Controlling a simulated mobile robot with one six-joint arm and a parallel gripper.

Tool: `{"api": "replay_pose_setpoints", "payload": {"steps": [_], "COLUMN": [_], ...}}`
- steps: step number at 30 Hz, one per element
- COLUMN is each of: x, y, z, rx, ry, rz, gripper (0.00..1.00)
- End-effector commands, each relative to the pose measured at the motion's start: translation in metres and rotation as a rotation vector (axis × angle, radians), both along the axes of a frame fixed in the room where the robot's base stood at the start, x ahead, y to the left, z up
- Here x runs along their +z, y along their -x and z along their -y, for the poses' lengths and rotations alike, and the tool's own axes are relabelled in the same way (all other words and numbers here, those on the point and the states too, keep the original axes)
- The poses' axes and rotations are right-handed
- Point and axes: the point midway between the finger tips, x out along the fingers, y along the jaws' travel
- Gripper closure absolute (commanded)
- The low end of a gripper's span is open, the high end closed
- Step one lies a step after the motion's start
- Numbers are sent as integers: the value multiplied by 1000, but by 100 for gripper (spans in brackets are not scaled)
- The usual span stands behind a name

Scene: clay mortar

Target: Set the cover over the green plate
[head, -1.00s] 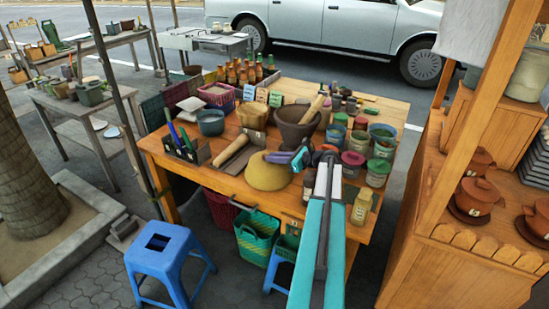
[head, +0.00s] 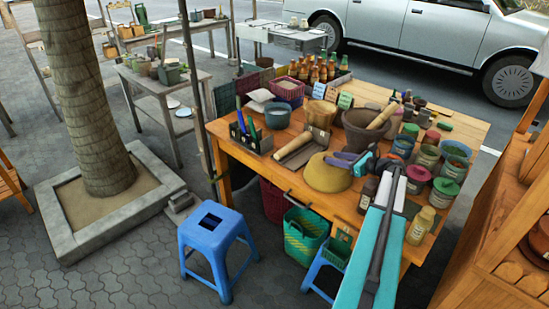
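A mustard-yellow dome-shaped thing (head: 327,174) sits near the front edge of the wooden table; it may be the cover, but I cannot tell for sure. I cannot pick out a green plate in the head view. My gripper (head: 346,160) is at the end of my teal arm, over the table at the right side of the dome. Its purple-grey fingers point left and overlap the dome's upper right edge in the picture. Whether they touch it, and whether they are open or shut, is too small to tell.
The wooden table (head: 268,183) is crowded with a stone mortar (head: 362,138), jars, bottles and baskets. A blue stool (head: 205,232) and a green basket (head: 303,238) stand in front. A tree in a stone planter (head: 60,238) is at left, a wooden shelf (head: 500,245) at right.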

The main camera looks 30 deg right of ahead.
Motion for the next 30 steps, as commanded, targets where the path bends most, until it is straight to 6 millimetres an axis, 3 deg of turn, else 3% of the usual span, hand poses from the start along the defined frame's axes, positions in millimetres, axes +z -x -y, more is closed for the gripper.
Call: {"api": "replay_pose_setpoints", "payload": {"steps": [25,30], "x": [94,88], "y": [0,-10], "z": [0,-20], "rx": [1,25], "ry": [2,1], "rz": [0,0], "gripper": [64,64]}}
